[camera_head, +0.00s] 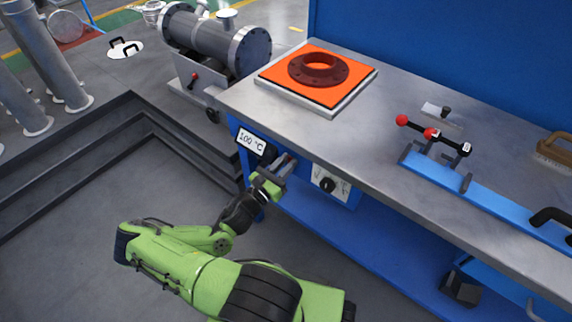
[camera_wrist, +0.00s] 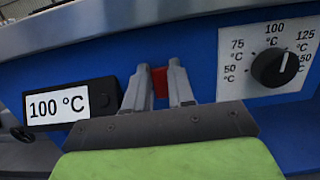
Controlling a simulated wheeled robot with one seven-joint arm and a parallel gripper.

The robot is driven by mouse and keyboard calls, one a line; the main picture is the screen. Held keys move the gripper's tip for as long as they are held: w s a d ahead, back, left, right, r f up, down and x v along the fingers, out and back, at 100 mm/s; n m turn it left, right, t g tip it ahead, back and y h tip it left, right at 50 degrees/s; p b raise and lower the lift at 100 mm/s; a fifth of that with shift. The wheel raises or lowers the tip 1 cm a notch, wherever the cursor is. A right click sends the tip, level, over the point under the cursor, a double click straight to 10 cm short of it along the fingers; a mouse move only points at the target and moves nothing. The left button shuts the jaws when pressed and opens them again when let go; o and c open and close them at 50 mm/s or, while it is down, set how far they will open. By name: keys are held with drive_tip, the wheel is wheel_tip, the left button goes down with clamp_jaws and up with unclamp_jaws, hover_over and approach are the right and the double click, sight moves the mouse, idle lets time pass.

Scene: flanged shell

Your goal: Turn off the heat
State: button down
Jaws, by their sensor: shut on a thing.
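My gripper (camera_head: 286,166) is at the front face of the blue workbench, between the temperature display and the dial. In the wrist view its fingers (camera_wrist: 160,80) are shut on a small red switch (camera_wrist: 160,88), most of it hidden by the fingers. The display (camera_head: 251,142) reads 100 °C, also in the wrist view (camera_wrist: 70,105). The black dial knob (camera_head: 327,185) is right of my gripper; its white mark points up and right in the wrist view (camera_wrist: 275,67). On the bench top, an orange heating plate (camera_head: 276,77) bears a dark red flanged ring (camera_head: 300,72).
The steel bench top (camera_head: 400,105) overhangs the panel just above my gripper. A blue fixture with red-knobbed clamps (camera_head: 432,133) lies on its right. A grey cylindrical machine (camera_head: 215,42) stands behind left. Open floor lies left of my arm.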

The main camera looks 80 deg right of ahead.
drive_tip(key=shift+a+f+g+h, duration=0.1)
drive_tip(key=shift+f+g+h, duration=0.1)
drive_tip(key=shift+h, duration=0.35)
drive_tip(key=shift+f+g+h, duration=0.1)
drive_tip(key=shift+g+h, duration=0.1)
drive_tip(key=shift+h, duration=0.35)
drive_tip(key=c, duration=1)
unclamp_jaws()
drive_tip(key=shift+o, duration=0.2)
drive_tip(key=p+v, duration=0.1)
drive_tip(key=v, duration=1.5)
